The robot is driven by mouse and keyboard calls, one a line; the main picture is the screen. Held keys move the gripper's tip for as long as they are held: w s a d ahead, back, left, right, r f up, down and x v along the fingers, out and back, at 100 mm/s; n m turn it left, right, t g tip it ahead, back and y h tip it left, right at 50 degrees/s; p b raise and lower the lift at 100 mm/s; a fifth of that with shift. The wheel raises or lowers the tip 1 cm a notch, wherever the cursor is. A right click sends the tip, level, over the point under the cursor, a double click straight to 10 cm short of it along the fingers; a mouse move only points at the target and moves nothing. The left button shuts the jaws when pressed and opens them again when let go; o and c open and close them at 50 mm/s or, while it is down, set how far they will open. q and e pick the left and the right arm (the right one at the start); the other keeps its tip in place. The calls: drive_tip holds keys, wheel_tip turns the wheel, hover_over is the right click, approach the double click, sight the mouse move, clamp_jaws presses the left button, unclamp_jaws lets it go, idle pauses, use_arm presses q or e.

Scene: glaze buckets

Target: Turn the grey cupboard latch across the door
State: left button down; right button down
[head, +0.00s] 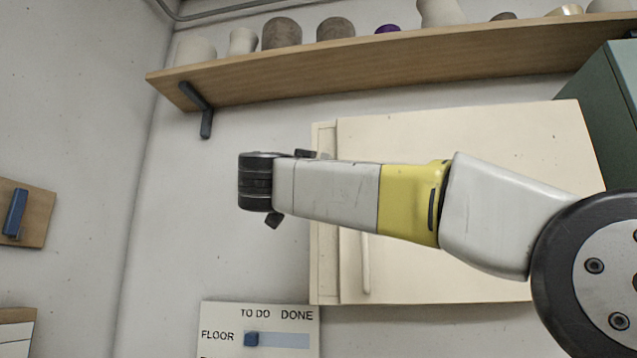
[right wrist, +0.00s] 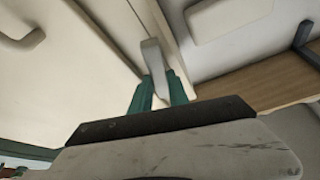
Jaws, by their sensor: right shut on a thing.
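The cream cupboard (head: 460,130) hangs on the wall, with its door handle (head: 365,262) low on the left part of the door. In the right wrist view the door (right wrist: 70,60) meets a narrow frame strip, and the handle shows at the upper left. The grey latch (right wrist: 153,58) sits near that seam. My right gripper (right wrist: 160,80) has its green fingers closed around the latch's near part, which is partly hidden. In the head view my right arm crosses in front of the cupboard and hides the latch and fingertips. My left gripper is not in view.
A wooden shelf (head: 350,62) with several pots runs above the cupboard. A TO DO/DONE board (head: 225,322) hangs below left, and a wooden panel with a blue piece (head: 15,213) is at far left. A green cabinet (head: 610,95) stands at right. The wall left of the cupboard is clear.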

drive_tip(key=shift+m+g+h, duration=0.5)
drive_tip(key=shift+m+g, duration=0.55)
drive_tip(key=shift+m, duration=1.85)
drive_tip(key=shift+m+g+h, duration=0.5)
drive_tip(key=shift+m+g, duration=0.6)
drive_tip(key=shift+m, duration=1.8)
drive_tip(key=shift+m+g+h, duration=0.5)
drive_tip(key=shift+m+g, duration=0.55)
drive_tip(key=shift+m, duration=1.85)
drive_tip(key=shift+f+m, duration=0.1)
drive_tip(key=shift+m, duration=0.2)
drive_tip(key=c, duration=1.3)
unclamp_jaws()
drive_tip(key=shift+o, duration=0.2)
drive_tip(key=shift+s+a, duration=0.1)
